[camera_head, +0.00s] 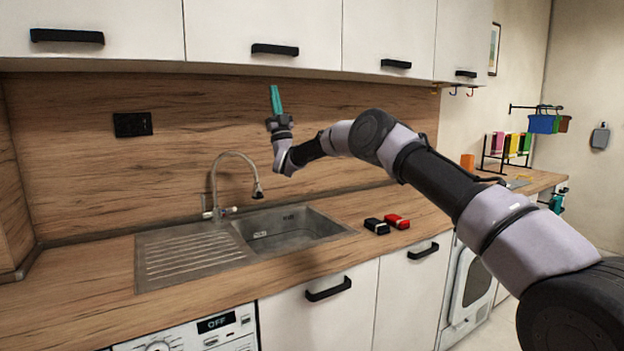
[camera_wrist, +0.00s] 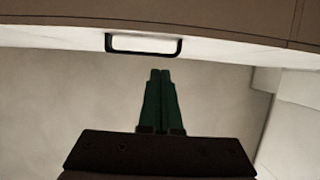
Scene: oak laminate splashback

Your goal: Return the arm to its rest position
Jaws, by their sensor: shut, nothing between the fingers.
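My gripper (camera_head: 275,99) has teal fingers and points upward in the head view, above the sink area and just below the wall cupboards. My arm reaches in from the lower right, over the counter, with its wrist bent up. In the wrist view my gripper (camera_wrist: 160,75) shows its two fingers pressed together with nothing between them. The fingertips are close below a cupboard handle (camera_wrist: 143,45) in that picture; I cannot tell the exact gap.
White wall cupboards (camera_head: 262,25) hang over the counter. A sink (camera_head: 290,230) with a curved tap (camera_head: 214,175) lies below my wrist. A black item (camera_head: 376,226) and a red item (camera_head: 397,221) sit right of the sink. A rack (camera_head: 507,150) stands farther right.

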